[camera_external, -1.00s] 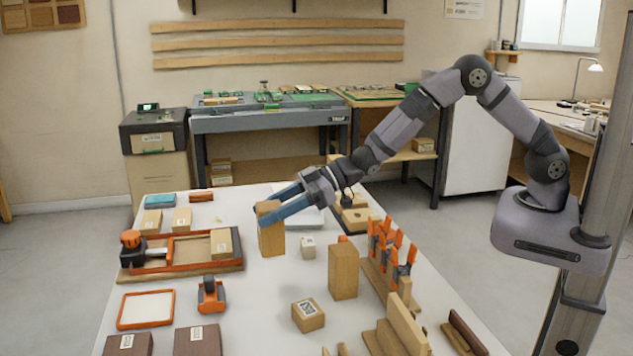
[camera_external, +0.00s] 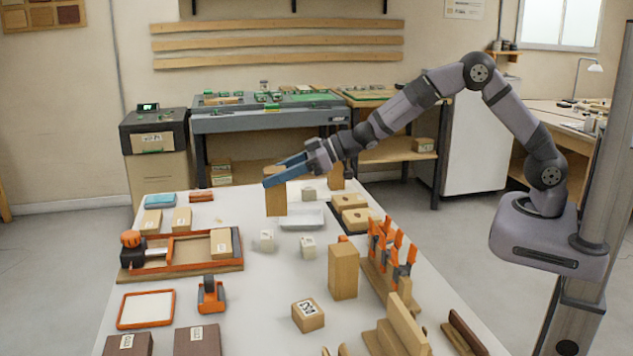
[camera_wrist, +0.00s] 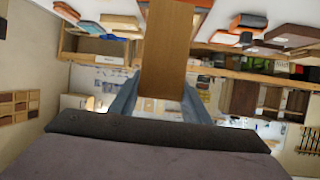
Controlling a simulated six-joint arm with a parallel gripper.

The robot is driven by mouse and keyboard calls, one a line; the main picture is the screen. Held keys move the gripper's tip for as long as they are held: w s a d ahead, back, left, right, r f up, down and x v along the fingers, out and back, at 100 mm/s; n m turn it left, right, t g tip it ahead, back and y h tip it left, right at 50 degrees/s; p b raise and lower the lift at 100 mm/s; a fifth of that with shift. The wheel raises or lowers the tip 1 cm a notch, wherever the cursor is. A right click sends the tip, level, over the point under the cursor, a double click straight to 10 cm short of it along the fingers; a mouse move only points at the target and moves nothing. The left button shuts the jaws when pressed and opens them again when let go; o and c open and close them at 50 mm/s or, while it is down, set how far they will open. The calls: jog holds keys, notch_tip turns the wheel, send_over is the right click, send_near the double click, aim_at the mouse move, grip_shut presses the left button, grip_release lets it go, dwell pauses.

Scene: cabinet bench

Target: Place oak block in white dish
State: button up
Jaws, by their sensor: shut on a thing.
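My gripper (camera_external: 287,174) is shut on a tall oak block (camera_external: 276,198) and holds it upright, raised above the table. In the wrist view the oak block (camera_wrist: 166,55) sits between the two blue fingers. The white dish (camera_external: 302,218) is a shallow pale rectangular tray on the table, just right of the held block in the outside view. Its left end is close to the block's outline. I cannot tell from the wrist view where the dish is.
Small pale cubes (camera_external: 267,240) stand in front of the dish, and another stands behind it. A tall wooden block (camera_external: 343,271) stands nearer, beside orange clamps (camera_external: 392,245). A dark tray with wooden blocks (camera_external: 356,215) lies right of the dish. An orange-edged wooden tray (camera_external: 180,252) lies left.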

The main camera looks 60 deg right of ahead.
jog(key=w+d+m+t+h+b, duration=0.1)
jog(key=w+d+m+h, duration=0.1)
jog(key=d, duration=1.3)
jog(key=shift+w+d+m+t+h, duration=0.3)
jog(key=shift+w+m+t+h, duration=0.1)
jog(key=shift+m+h, duration=0.1)
notch_tip(320, 180, down, 10)
jog(key=b, duration=0.1)
jog(key=shift+f, duration=0.1)
jog(key=shift+f+b, duration=0.1)
jog(key=shift+b, duration=0.2)
jog(key=o, duration=1.2)
jog(key=shift+s+f, duration=0.1)
jog(key=shift+o, duration=0.2)
